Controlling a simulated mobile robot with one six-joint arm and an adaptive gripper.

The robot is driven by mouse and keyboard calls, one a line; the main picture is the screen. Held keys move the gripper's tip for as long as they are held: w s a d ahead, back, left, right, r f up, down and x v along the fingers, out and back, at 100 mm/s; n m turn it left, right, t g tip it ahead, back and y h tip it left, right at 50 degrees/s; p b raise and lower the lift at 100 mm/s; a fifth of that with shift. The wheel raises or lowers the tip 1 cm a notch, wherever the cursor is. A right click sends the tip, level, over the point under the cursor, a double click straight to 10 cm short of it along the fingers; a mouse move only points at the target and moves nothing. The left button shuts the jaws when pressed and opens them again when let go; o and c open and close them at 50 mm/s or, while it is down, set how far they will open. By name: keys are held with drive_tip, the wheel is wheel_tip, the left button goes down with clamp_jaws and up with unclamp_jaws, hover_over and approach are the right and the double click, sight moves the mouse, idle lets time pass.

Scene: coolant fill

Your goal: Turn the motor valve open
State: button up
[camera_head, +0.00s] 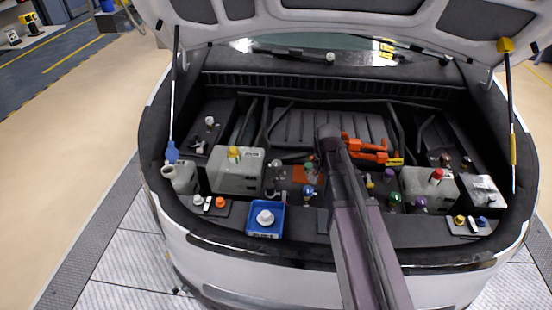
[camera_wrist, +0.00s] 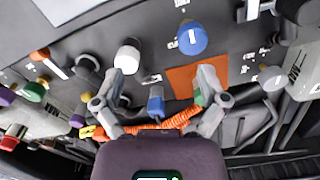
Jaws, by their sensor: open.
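No readable label shows which knob is the motor valve. In the wrist view, my gripper (camera_wrist: 160,85) is open, with its two grey fingers apart and nothing between the tips. A blue knob with a white mark (camera_wrist: 192,37) stands beyond the fingertips, toward the top. A white knob (camera_wrist: 128,55) is by the left fingertip. A smaller blue knob (camera_wrist: 155,100) shows between the fingers. A green knob (camera_wrist: 198,97) is partly hidden by the right finger, over an orange plate (camera_wrist: 183,79). In the head view my arm covers part of the bay, and the fingers are hard to make out.
An orange part (camera_head: 365,150) lies right of my wrist. A grey box with a yellow cap (camera_head: 236,172) is at left, and another with a red cap (camera_head: 428,187) at right. A blue tray (camera_head: 280,221) holds a white piece at the front. The raised lid (camera_head: 335,20) hangs above.

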sight(277, 163)
drive_tip(key=w+a+r+m+p, duration=0.2)
drive_tip(key=w+a+r, duration=0.1)
drive_tip(key=w+a, duration=0.4)
drive_tip(key=w+a+r+m+p, duration=0.3)
drive_tip(key=w+a, duration=0.4)
drive_tip(key=a, duration=0.1)
drive_tip(key=shift+w+a+r+m, duration=0.2)
drive_tip(key=shift+w+a+m, duration=0.1)
drive_tip(key=shift+w+a, duration=0.05)
drive_tip(key=shift+f, duration=0.15)
wheel_tip(277, 163, down, 14)
drive_tip(key=b, duration=1.3)
drive_tip(key=shift+r+b, duration=0.25)
drive_tip(key=shift+b, duration=0.05)
drive_tip(key=c, duration=1.1)
